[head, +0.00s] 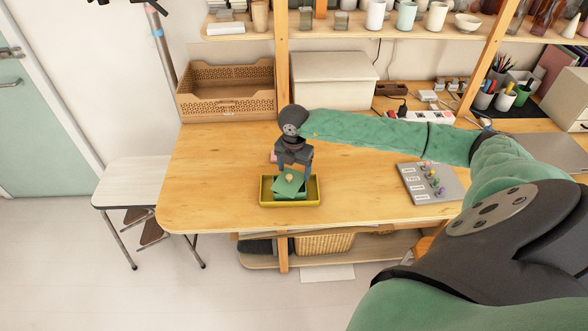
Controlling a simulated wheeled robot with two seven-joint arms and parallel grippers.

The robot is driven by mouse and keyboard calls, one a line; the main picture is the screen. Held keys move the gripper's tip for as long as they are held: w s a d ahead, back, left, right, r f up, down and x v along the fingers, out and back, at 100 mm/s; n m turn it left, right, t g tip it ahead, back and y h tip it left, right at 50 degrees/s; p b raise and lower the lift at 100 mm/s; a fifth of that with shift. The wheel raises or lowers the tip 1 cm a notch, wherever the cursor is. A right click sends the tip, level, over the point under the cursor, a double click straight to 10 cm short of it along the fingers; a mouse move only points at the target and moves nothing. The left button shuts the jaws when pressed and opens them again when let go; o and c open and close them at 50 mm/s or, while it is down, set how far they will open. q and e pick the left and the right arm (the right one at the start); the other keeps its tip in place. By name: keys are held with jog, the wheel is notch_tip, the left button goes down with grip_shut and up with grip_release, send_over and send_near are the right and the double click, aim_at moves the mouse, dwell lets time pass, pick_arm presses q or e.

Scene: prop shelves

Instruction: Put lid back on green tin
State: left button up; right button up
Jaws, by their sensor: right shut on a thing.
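A green tin (300,196) stands in a shallow yellow tray (264,202) near the front edge of the wooden table. A green square lid (281,187) with a small pale knob is at the tin's top and looks turned relative to the tin. I cannot tell whether the lid touches the tin or is held just above it. My right gripper (293,176) points down over the tray and is shut on the lid, with its fingers at the lid's sides. My left gripper is not in view.
A grey panel (410,190) with coloured knobs lies right of the tray. A perforated wooden crate (227,106) and a white box (332,82) stand at the back. A small pinkish thing is partly hidden behind my gripper. The table left of the tray is clear.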

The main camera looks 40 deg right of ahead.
jog(key=shift+f+b, duration=0.2)
jog(key=shift+b, duration=0.4)
dwell(1.2)
dwell(0.4)
jog(key=o, duration=1)
jog(key=shift+o, duration=0.3)
jog(key=shift+r, duration=0.15)
jog(key=shift+r+p, duration=1.15)
jog(key=shift+r, duration=2.25)
grip_shut()
